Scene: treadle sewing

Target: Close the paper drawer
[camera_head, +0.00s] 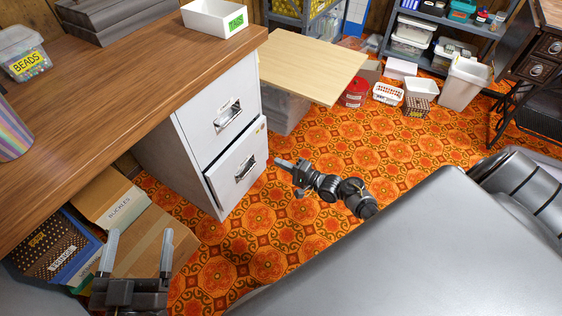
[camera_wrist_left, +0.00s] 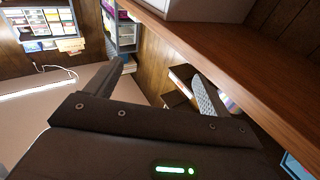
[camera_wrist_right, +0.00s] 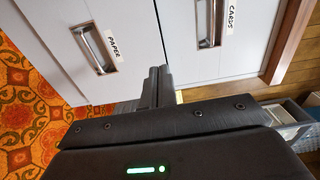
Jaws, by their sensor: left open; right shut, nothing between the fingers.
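The white filing cabinet (camera_head: 155,158) stands under the desk's end. Its lower drawer, the paper drawer (camera_head: 225,172), sticks out slightly past the cabinet front. In the right wrist view the paper drawer (camera_wrist_right: 58,40) shows its PAPER label and metal handle, beside the CARDS drawer (camera_wrist_right: 180,62). The upper drawer (camera_head: 218,105) looks shut. My right gripper (camera_head: 281,163) is shut and empty, just right of the paper drawer's front; its fingertips (camera_wrist_right: 157,72) point toward the cabinet, and I cannot tell if they touch. My left gripper (camera_head: 138,243) is open and empty at the lower left.
The wooden desk (camera_head: 110,90) overhangs the cabinet at left. Boxes, one marked BUCKLES (camera_head: 112,200), lie below it near my left gripper. A pale board (camera_head: 310,65) sits behind the cabinet. Patterned carpet (camera_head: 330,140) is clear in front of the drawers.

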